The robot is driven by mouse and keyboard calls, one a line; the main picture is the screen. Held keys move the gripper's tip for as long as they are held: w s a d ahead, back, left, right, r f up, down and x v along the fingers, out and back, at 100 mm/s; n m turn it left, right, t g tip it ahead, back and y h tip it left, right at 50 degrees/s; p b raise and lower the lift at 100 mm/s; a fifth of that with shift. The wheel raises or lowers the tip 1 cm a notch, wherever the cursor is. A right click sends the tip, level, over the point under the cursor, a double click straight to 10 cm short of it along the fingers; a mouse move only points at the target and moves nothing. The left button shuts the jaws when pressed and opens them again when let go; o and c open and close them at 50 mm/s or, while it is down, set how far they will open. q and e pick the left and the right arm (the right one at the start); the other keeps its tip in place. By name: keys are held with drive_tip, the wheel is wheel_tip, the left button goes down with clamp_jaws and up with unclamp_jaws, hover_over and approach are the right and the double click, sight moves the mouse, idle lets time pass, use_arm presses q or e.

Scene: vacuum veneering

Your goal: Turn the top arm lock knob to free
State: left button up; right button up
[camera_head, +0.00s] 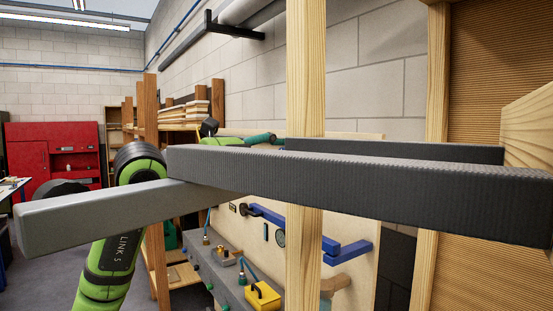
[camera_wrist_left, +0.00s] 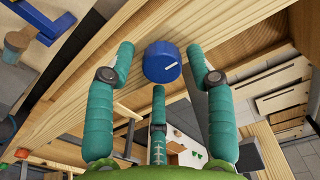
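In the head view only part of this gripper (camera_head: 262,139) shows, behind a long dark grey bar (camera_head: 350,180). The knob is not visible in the head view. My right gripper is not in view.
A light grey bar (camera_head: 110,207) crosses in front of my green left arm. A wooden post (camera_head: 305,70) stands behind the dark bar. Below is a board with blue arms (camera_head: 345,254) and a grey bench (camera_head: 215,265) with a yellow block (camera_head: 263,297). A red cabinet (camera_head: 60,150) stands far left.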

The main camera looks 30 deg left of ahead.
use_arm(q)
drive_tip(key=shift+r, duration=0.2)
drive_tip(key=v, duration=1.2)
drive_tip(key=shift+d+f, duration=0.1)
idle(0.3)
